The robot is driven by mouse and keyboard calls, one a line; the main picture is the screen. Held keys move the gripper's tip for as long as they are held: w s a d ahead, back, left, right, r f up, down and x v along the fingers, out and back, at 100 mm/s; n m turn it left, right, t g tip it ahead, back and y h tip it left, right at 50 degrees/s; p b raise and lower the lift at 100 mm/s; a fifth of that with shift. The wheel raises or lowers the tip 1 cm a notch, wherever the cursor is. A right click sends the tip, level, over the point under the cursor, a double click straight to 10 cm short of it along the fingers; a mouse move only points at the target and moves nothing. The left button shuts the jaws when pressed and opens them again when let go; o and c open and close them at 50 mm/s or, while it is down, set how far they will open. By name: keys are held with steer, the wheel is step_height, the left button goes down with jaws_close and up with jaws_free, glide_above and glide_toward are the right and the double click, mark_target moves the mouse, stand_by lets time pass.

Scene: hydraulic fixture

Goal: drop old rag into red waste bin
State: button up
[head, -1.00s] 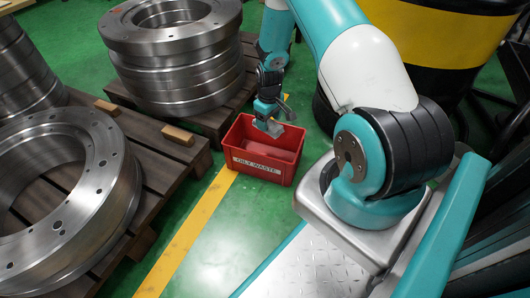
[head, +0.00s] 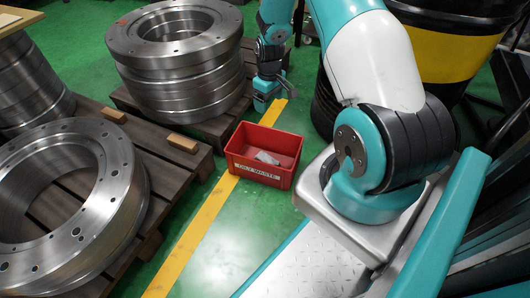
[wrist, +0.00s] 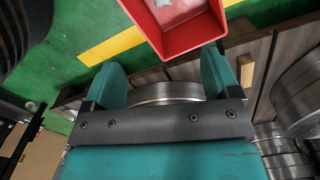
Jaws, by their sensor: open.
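The red waste bin (head: 259,178), labelled "OILY WASTE", stands on the floor in the head view. A pale grey rag (head: 267,158) lies inside it, flat on the bottom. My gripper (head: 266,101) is behind the bin, apart from it, beside the dark drum. In the wrist view my gripper (wrist: 163,62) has its two teal fingers wide apart with nothing between them. The bin (wrist: 190,42) is beyond the fingertips there, cut by the top edge, and a bit of the rag (wrist: 163,4) shows in it.
Stacked steel rings (head: 180,75) stand on a dark wooden pallet at the back left. A large ring (head: 105,205) lies on a nearer pallet (head: 178,165). A black and yellow drum (head: 455,45) is at the right. Green floor with a yellow line (head: 205,225) is clear before the bin.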

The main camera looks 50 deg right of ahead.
step_height(320, 180, up, 4)
steer(key=shift+r+p, duration=0.15)
steer(key=shift+p, duration=0.45)
